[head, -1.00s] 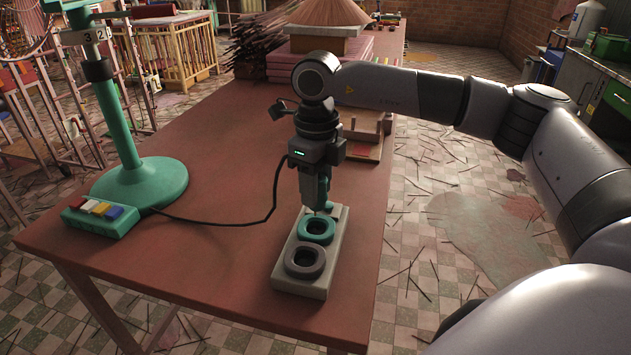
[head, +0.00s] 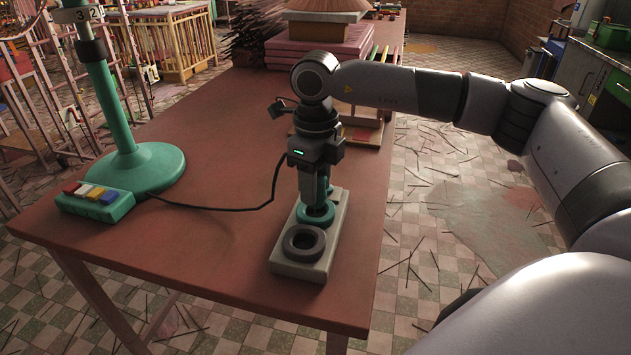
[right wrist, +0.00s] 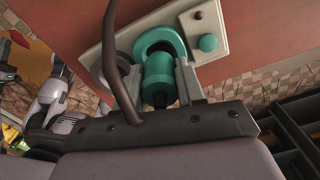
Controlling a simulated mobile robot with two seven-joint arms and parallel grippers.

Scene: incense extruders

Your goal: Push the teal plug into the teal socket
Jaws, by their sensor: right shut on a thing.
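The teal socket (head: 303,216) is a thick ring on a pale block (head: 291,268) on the table, behind a dark grey ring socket (head: 290,243). My right gripper (head: 318,199) points down over the teal socket, shut on the teal plug (right wrist: 159,78). In the right wrist view the plug is a short cylinder between the fingers, its far end at the opening of the teal ring (right wrist: 158,36). The plug appears upright and lined up with the hole; how deep it sits is hidden.
A black cable (head: 225,209) runs from the plug across the table to a teal box with coloured buttons (head: 95,202) beside a teal stand (head: 150,170). Pink stacked boards (head: 300,55) and a wooden rack (head: 362,130) stand behind. The table's middle left is clear.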

